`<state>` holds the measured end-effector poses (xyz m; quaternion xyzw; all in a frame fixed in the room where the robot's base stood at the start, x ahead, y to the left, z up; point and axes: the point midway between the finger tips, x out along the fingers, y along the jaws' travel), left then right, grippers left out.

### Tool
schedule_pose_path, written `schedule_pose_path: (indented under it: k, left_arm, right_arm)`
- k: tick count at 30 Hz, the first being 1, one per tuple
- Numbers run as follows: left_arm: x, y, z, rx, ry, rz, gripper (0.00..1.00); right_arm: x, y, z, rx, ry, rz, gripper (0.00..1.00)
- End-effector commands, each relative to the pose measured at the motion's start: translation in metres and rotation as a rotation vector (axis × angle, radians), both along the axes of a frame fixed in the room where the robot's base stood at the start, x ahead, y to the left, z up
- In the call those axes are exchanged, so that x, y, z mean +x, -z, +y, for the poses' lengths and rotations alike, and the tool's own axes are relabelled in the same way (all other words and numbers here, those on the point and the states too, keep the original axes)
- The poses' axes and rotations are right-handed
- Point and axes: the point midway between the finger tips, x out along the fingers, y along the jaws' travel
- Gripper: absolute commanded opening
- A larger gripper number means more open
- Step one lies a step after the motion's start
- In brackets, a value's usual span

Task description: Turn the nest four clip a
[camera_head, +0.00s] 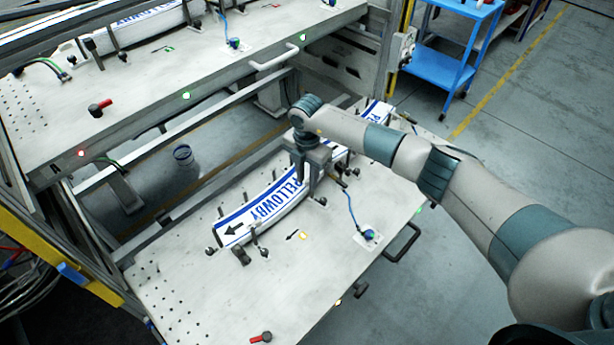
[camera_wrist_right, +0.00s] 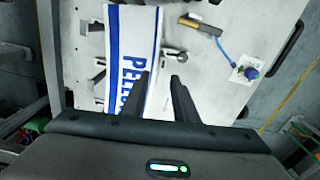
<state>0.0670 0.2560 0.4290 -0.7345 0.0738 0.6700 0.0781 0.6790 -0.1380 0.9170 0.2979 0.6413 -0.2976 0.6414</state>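A curved white and blue label stack marked "PELLOWBY" (camera_head: 270,207) lies on the lower pull-out shelf (camera_head: 190,280); it also shows in the wrist view (camera_wrist_right: 133,50). Small dark clips stand along its edges, one at the near left (camera_head: 241,256) and another beside it (camera_head: 262,251). I cannot tell which one is clip a. My right gripper (camera_head: 313,190) points down over the stack's right part. A grey metal clip (camera_wrist_right: 172,56) lies just beyond the fingertips, at the stack's edge. My left gripper is not in view.
A red-handled lever (camera_head: 261,338) sits near the front. The upper shelf (camera_head: 150,95) overhangs at the left. A blue cart (camera_head: 440,65) stands behind.

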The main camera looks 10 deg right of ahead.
Motion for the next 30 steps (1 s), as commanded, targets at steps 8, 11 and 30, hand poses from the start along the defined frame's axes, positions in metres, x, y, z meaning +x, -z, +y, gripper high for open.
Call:
schedule_pose_path:
  k: [8,11,30]
  left_arm:
    - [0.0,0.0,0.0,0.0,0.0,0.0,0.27]
    - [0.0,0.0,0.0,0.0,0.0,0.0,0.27]
    - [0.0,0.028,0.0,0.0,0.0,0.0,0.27]
  right_arm:
    - [0.0,0.0,0.0,0.0,0.0,0.0,0.0]
    - [0.0,0.0,0.0,0.0,0.0,0.0,0.0]
    - [-0.003,0.003,-0.004,-0.002,-0.196,-0.003,0.0]
